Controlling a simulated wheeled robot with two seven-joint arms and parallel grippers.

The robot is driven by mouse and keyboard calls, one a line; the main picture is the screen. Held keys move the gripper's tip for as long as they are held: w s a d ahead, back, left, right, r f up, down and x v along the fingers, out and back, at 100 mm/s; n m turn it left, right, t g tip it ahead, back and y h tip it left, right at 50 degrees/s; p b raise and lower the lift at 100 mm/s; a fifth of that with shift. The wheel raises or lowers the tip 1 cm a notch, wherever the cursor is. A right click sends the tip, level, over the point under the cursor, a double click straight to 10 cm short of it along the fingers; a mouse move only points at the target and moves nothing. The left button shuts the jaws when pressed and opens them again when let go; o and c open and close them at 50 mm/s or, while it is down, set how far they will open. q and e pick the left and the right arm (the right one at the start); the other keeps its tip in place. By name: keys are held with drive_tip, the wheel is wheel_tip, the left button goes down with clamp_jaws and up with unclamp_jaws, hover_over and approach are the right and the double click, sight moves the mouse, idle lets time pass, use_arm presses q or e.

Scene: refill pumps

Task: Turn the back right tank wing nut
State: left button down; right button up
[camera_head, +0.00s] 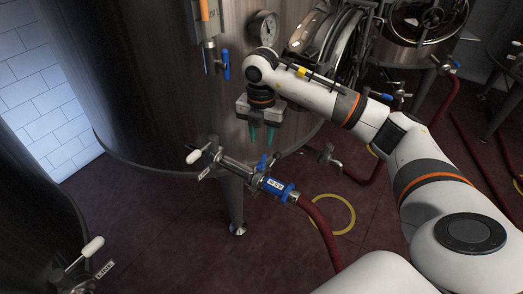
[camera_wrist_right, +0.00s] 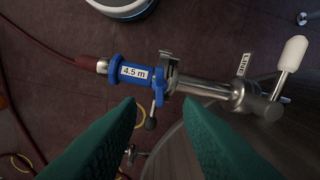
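The large steel tank (camera_head: 150,85) has an outlet pipe (camera_head: 236,166) low on its front. A clamp joins this pipe to a hose end; it shows in the right wrist view (camera_wrist_right: 172,68). A small blue wing nut (camera_head: 262,163) sits at the clamp, also visible in the right wrist view (camera_wrist_right: 159,88). My right gripper (camera_head: 260,137) is above the pipe, its green fingers pointing down. In its wrist view the fingers (camera_wrist_right: 160,104) are apart, with nothing between their tips; the wing nut appears just beyond them. My left gripper is not in view.
A blue sleeve (camera_head: 278,188) marks the red hose (camera_head: 320,232), which runs down to the floor. A white-handled valve (camera_head: 194,156) is left of the clamp. Another tank (camera_head: 30,215) stands at left. Floor below is mostly clear.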

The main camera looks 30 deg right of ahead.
wheel_tip(320, 180, up, 4)
drive_tip(key=shift+f, duration=0.1)
idle(0.5)
